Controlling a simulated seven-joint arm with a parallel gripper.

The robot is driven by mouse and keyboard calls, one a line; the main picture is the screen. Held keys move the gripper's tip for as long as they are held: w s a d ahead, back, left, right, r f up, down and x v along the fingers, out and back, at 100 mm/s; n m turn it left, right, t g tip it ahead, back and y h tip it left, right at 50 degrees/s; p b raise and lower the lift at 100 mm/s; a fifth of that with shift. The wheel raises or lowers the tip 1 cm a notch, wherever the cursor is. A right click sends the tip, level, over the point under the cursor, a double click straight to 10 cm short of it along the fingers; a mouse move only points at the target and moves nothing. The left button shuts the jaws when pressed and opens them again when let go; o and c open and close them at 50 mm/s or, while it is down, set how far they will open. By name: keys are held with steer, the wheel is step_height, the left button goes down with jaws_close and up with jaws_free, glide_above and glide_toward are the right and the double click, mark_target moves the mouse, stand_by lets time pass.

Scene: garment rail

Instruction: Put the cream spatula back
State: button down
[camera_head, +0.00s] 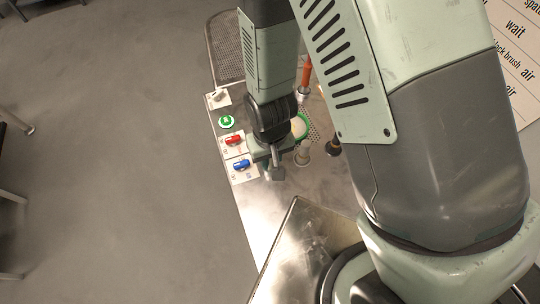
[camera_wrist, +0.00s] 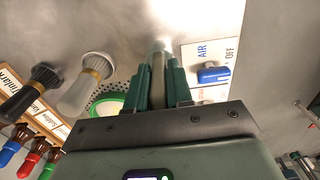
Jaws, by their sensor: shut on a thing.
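My gripper (camera_head: 273,150) is shut on a slim tool, which I take for the cream spatula (camera_head: 277,172). In the head view its flat grey end shows just below the jaws, over the metal worktop. In the wrist view the spatula (camera_wrist: 158,82) is a dull grey-beige strip between the two green fingers (camera_wrist: 158,88), with a pale bright end beyond them. Most of it is hidden by the jaws. I cannot tell whether it touches the worktop.
The worktop (camera_head: 262,205) holds a red switch (camera_head: 233,140), a blue switch (camera_head: 241,164) and a green button (camera_head: 226,121) left of my gripper. A green-rimmed round dish (camera_head: 300,125), a grey-beige handled tool (camera_head: 303,153) and a black-handled tool (camera_head: 333,148) stand close on the right.

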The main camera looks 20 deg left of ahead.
steer(key=shift+f, duration=0.15)
steer(key=c, duration=0.9)
jaws_free()
steer(key=shift+o, duration=0.2)
steer(key=shift+o, duration=1.3)
steer(key=shift+r, duration=3.8)
